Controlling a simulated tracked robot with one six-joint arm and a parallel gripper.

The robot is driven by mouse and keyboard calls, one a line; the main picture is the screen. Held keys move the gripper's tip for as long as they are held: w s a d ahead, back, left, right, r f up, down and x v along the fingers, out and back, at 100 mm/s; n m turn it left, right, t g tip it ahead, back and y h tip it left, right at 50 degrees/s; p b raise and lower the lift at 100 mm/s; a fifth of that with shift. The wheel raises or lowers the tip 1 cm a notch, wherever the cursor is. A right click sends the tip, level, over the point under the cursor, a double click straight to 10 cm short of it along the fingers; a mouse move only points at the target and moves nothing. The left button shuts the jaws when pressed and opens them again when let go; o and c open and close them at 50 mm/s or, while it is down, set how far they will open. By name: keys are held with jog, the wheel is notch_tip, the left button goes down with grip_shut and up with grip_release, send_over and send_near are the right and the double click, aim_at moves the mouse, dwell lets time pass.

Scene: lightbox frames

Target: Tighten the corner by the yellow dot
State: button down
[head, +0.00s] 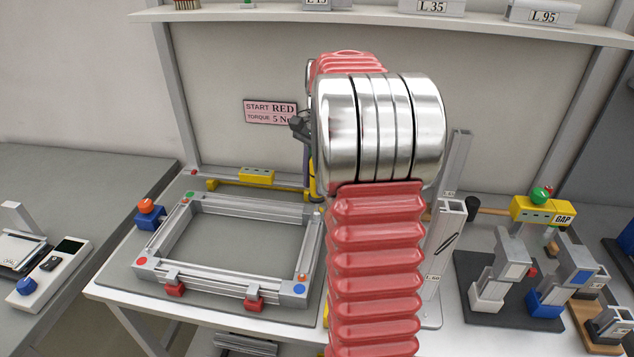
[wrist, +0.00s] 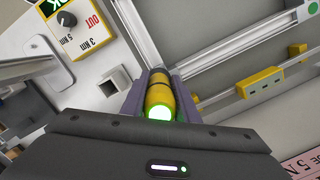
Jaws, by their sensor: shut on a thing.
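My gripper (wrist: 160,84) is shut on a yellow cylindrical tool (wrist: 160,96) with a glowing green end, in the wrist view. In the head view, a sliver of the tool (head: 313,184) shows left of my arm, above the frame's far right corner. The rectangular aluminium frame (head: 215,286) lies on the grey bench plate. Its near left corner has a red dot (head: 142,261), its near right a blue dot (head: 299,289), its far left a green dot (head: 188,195). The tool's tip is hidden.
A yellow block on a rail (head: 257,175) stands behind the frame. Red clamps (head: 254,304) sit at its near side, a blue one (head: 150,216) at left. A sign (head: 270,111) reads START RED, TORQUE 5. The wrist view shows a dial panel (wrist: 80,32) marked 3 Nm and 5 Nm.

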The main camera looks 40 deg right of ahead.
jog(key=shift+r, duration=2.45)
